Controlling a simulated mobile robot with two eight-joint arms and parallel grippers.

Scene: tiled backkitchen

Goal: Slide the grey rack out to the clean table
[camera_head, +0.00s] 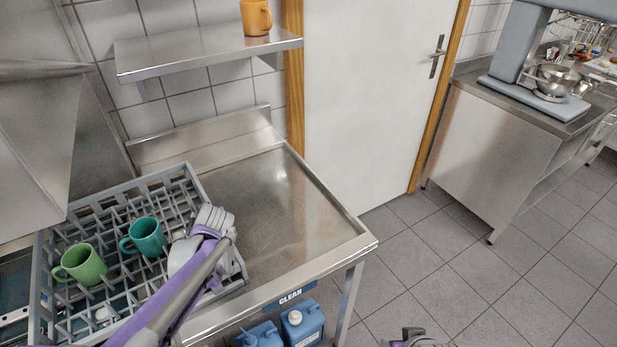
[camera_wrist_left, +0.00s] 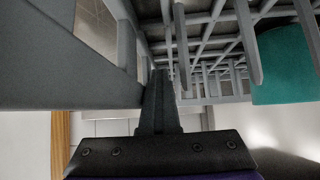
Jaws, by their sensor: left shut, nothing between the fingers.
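The grey rack (camera_head: 62,232) lies at the left in the head view, its right part on the steel clean table (camera_head: 290,215) and its left part reaching under the steel hood. A green mug (camera_head: 84,264) and a teal mug (camera_head: 146,237) stand in it; the teal mug also shows in the left wrist view (camera_wrist_left: 285,65). My left gripper (camera_head: 213,222) is over the rack's right side. In the left wrist view its fingers (camera_wrist_left: 160,85) are shut and empty close by the rack's wall (camera_wrist_left: 60,55); I cannot tell whether they touch. My right gripper (camera_head: 415,338) shows only partly at the bottom edge.
The table to the right of the rack is bare, with a low backsplash behind. A wall shelf (camera_head: 210,50) with an orange mug (camera_head: 257,17) hangs above. Blue canisters (camera_head: 302,322) stand below the table's front edge. A door and a second counter (camera_head: 500,140) are further right.

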